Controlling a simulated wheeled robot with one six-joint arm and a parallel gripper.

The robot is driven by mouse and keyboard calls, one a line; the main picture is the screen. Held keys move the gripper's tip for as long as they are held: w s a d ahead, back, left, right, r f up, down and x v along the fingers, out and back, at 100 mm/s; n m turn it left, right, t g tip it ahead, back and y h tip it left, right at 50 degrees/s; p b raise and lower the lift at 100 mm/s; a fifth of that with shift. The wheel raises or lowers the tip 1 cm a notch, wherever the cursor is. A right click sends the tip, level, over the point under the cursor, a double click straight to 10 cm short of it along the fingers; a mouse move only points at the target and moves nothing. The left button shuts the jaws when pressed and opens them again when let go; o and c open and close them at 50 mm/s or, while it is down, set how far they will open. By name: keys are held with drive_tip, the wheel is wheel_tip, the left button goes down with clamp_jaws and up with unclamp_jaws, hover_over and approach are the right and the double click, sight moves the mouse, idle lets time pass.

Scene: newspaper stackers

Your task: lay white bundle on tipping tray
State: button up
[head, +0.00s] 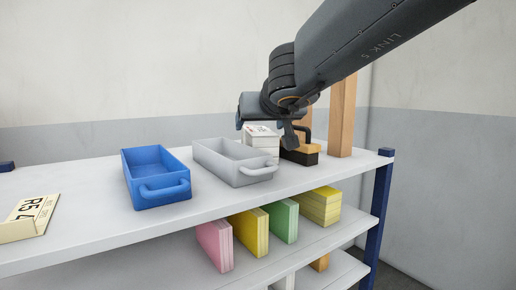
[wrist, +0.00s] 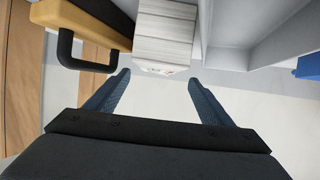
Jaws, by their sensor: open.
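The white bundle (head: 262,140) stands on the upper shelf behind the grey tray's right end, its top partly hidden by my gripper. In the wrist view the white bundle (wrist: 166,36) lies just beyond the fingertips, roughly in line with the gap. My gripper (head: 266,127) is open and empty above and around the bundle's top; its fingers also show in the wrist view (wrist: 160,80). A grey tray (head: 212,160) and a blue tray (head: 146,183), both with handles and empty-looking, stand to the left. I cannot tell which is the tipping tray.
A black and tan block with a handle (head: 300,155) stands close right of the bundle, near wooden posts (head: 342,118). A cream bundle (head: 30,217) lies at far left. The lower shelf holds pink (head: 216,247), yellow and green bundles. Shelf between blue tray and cream bundle is clear.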

sight(257, 129)
drive_tip(key=b+x, duration=0.1)
drive_tip(key=x, duration=0.1)
drive_tip(key=shift+w+f, duration=0.25)
drive_tip(key=shift+w, duration=0.1)
drive_tip(key=b+x, duration=0.1)
drive_tip(key=x, duration=0.1)
drive_tip(key=b+x, duration=0.1)
drive_tip(key=x, duration=0.1)
drive_tip(key=shift+d+f, duration=0.15)
drive_tip(key=shift+d, duration=0.05)
drive_tip(key=shift+w+a+b, duration=0.1)
drive_tip(key=shift+w+b, duration=0.25)
drive_tip(key=shift+w, duration=0.05)
clamp_jaws()
